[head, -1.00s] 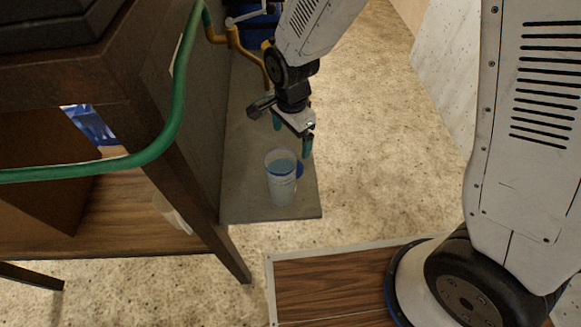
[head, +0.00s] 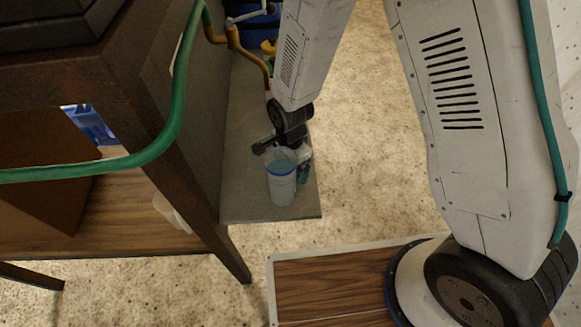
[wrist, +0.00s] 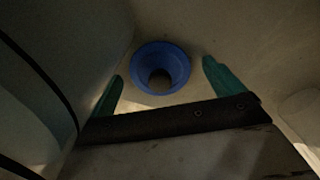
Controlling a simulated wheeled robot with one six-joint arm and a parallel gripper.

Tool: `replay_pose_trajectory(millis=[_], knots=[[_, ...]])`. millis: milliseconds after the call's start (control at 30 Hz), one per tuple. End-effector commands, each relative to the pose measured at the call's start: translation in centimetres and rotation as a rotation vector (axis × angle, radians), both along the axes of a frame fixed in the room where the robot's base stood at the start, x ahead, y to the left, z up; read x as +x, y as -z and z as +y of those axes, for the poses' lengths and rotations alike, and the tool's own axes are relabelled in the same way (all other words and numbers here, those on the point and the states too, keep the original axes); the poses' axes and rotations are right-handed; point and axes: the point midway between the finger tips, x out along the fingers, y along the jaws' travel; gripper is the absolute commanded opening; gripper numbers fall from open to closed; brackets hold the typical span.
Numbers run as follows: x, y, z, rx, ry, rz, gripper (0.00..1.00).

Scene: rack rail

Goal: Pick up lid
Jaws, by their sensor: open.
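A round blue piece with a dark round centre, most likely the lid (wrist: 178,60), shows in the wrist view between the two teal fingers of my gripper (wrist: 163,72). The fingers are apart, with nothing held between them. In the head view my gripper (head: 302,174) is low over the grey shelf, just behind and right of a whitish translucent cup (head: 281,188). The cup stands upright. The lid is hidden there behind the cup and gripper. I cannot tell whether the fingers touch the lid.
The grey shelf (head: 240,200) is narrow, with a dark wooden table frame (head: 185,165) on its left. A green hose (head: 165,135) bends in front of the frame. Blue and yellow items (head: 262,22) are at the shelf's far end. Speckled floor lies to the right.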

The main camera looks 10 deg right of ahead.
Motion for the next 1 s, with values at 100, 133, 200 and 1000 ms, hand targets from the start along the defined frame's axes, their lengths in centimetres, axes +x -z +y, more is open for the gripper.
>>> replay_pose_trajectory(millis=[100, 133, 200, 1000], knots=[[0.0, 0.0, 0.0, 0.000, 0.000, 0.000, 0.93], [0.0, 0.0, 0.0, 0.000, 0.000, 0.000, 0.88], [0.0, -0.1, 0.0, 0.000, 0.000, 0.000, 0.68], [0.1, -4.2, 0.0, 0.002, 0.000, -0.003, 0.45]])
